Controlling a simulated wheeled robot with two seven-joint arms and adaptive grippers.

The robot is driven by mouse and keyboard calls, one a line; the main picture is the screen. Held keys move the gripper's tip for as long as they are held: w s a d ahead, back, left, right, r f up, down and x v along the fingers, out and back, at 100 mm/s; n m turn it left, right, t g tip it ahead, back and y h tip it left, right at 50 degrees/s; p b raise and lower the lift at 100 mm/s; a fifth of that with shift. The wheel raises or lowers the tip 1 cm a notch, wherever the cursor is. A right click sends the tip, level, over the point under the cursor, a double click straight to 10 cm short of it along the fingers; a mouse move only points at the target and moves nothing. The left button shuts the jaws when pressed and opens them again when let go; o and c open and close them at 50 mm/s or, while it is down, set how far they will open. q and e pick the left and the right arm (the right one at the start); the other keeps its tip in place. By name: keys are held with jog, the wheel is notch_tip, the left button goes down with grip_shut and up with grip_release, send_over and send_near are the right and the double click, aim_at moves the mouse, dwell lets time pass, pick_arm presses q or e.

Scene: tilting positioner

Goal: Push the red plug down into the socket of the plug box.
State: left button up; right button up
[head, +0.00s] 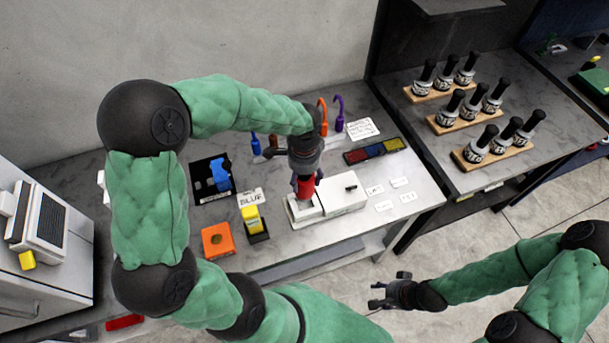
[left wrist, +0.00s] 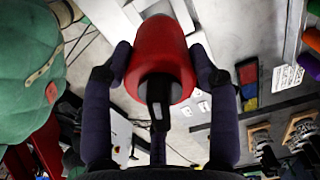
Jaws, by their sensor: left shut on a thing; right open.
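My left gripper (head: 306,182) is above the box and shut on the plug. In the left wrist view, the red plug (left wrist: 160,58) is between the two dark fingers of my left gripper (left wrist: 163,65). The socket is hidden under the plug. My right gripper (head: 388,292) is open and empty, low in front of the table.
An orange block (head: 216,239), a yellow piece (head: 252,218) and a blue piece (head: 220,177) stand left of the box. A red, blue and yellow tray (head: 373,150) is behind right. Colored hooks (head: 339,113) stand behind. Small white labels (head: 383,206) lie right.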

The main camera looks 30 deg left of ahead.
pick_arm(q)
jog(key=shift+f+b, duration=0.85)
jog(key=shift+f, duration=0.6)
jog(key=shift+f+b, duration=1.4)
jog(key=shift+f, duration=0.65)
dwell(0.8)
jog(key=o, duration=1.4)
jog(key=shift+o, duration=0.2)
jog(key=shift+r, duration=0.15)
notch_tip(320, 180, up, 12)
jog(key=shift+f, duration=0.1)
